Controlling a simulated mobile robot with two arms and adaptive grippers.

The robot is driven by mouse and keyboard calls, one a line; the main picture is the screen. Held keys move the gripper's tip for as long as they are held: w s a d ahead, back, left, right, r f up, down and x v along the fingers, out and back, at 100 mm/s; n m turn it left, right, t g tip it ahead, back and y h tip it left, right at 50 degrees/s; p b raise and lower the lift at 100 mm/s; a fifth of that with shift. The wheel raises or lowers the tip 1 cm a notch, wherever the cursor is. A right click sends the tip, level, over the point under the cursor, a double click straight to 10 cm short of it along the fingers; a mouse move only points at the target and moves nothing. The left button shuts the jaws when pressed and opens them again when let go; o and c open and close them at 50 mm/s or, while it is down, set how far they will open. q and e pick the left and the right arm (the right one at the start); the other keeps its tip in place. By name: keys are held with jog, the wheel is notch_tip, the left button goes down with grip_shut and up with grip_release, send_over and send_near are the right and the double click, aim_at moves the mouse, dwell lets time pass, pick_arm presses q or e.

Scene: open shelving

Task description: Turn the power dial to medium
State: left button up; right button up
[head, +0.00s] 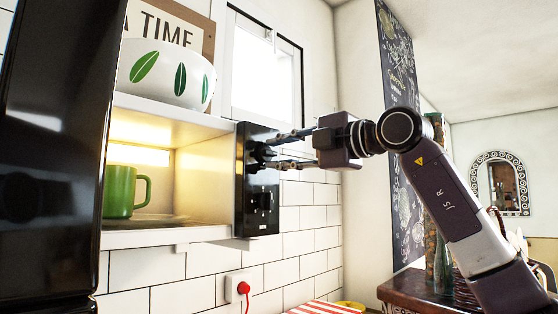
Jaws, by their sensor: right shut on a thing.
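A black control panel (258,215) stands upright at the right side of a lit white compartment. A dark dial (256,154) sits on its upper part, partly hidden by my fingers. My right gripper (268,153) reaches in from the right, its two thin fingers on either side of this dial and shut on it. The dial's markings and pointer are too small to read. A second dark control (263,200) shows lower on the panel, apart from the gripper. My left gripper is not in view.
A green mug (118,192) stands inside the lit compartment. A white bowl with green leaves (160,76) stands on top. A large black panel (55,130) fills the left side. A red plug (243,288) is in the wall socket below. A chalkboard wall (398,60) is behind my right arm.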

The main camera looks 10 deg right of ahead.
jog(key=m, duration=0.1)
jog(key=m+b, duration=0.1)
jog(key=m, duration=0.1)
jog(key=m+b, duration=0.1)
jog(key=m, duration=0.1)
jog(key=shift+f, duration=0.25)
jog(key=shift+m+b, duration=0.3)
jog(key=shift+m, duration=0.1)
jog(key=o, duration=1.2)
jog(key=shift+c, duration=0.2)
jog(key=v, duration=1.2)
